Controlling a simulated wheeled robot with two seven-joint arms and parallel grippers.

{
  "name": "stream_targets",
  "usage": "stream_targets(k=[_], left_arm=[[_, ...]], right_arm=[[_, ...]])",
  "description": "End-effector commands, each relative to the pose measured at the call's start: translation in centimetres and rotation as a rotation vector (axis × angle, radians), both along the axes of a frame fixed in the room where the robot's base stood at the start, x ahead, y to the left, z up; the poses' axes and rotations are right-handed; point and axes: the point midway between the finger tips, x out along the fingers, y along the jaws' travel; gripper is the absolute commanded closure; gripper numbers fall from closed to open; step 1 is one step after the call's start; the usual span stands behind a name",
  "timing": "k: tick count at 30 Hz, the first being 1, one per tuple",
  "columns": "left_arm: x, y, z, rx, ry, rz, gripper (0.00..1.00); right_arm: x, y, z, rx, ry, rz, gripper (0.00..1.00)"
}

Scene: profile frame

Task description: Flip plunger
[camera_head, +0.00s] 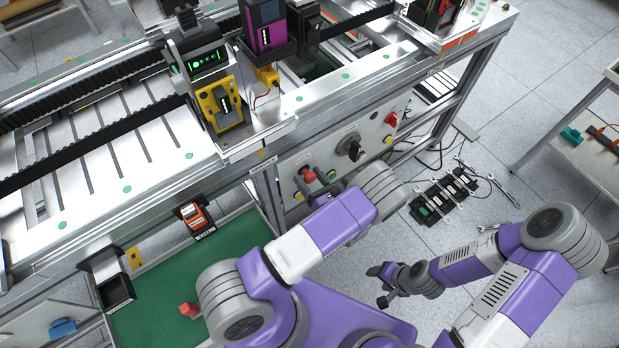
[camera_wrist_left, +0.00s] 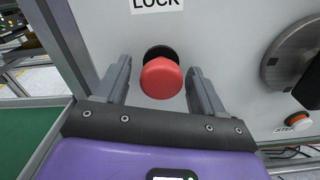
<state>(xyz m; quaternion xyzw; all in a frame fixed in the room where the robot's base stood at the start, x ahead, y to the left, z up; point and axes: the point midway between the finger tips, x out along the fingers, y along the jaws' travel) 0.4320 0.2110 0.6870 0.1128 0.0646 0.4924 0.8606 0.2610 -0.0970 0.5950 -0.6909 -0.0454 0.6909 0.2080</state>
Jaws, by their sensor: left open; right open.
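The plunger is a red round knob on a black collar, set in the light panel below a label reading LOCK. In the left wrist view the plunger (camera_wrist_left: 160,80) is between the two spread fingers of my left gripper (camera_wrist_left: 160,68), with a gap on each side. In the head view the plunger (camera_head: 308,174) shows at the panel's left part, with my left gripper (camera_head: 322,182) close to it, partly hidden by my arm. My right gripper (camera_head: 379,285) is open and empty, over the floor away from the panel.
The panel (camera_head: 325,155) also carries a black rotary handle (camera_head: 350,147), a red switch (camera_head: 392,119) and an orange STEP button (camera_wrist_left: 304,120). A metal frame post stands left of the plunger. A green tray (camera_head: 150,310) lies lower left. Tools and cables lie on the floor.

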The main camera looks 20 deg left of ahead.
Motion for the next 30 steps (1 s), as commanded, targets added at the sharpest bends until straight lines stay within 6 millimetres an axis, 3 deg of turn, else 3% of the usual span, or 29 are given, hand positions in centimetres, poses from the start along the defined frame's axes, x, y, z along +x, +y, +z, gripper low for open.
stream_targets(k=[9,22,30], left_arm=[[0.2,0.3,0.0,0.001,0.001,0.0,0.31],[0.1,0.3,0.0,0.0,0.001,0.0,0.97],[-0.3,-0.7,0.0,-0.001,0.002,-0.004,1.0]], right_arm=[[0.0,0.0,0.0,0.0,0.0,0.0,0.43],[0.0,0.0,0.0,0.0,0.0,0.0,0.43],[0.0,0.0,0.0,0.0,0.0,0.0,0.43]])
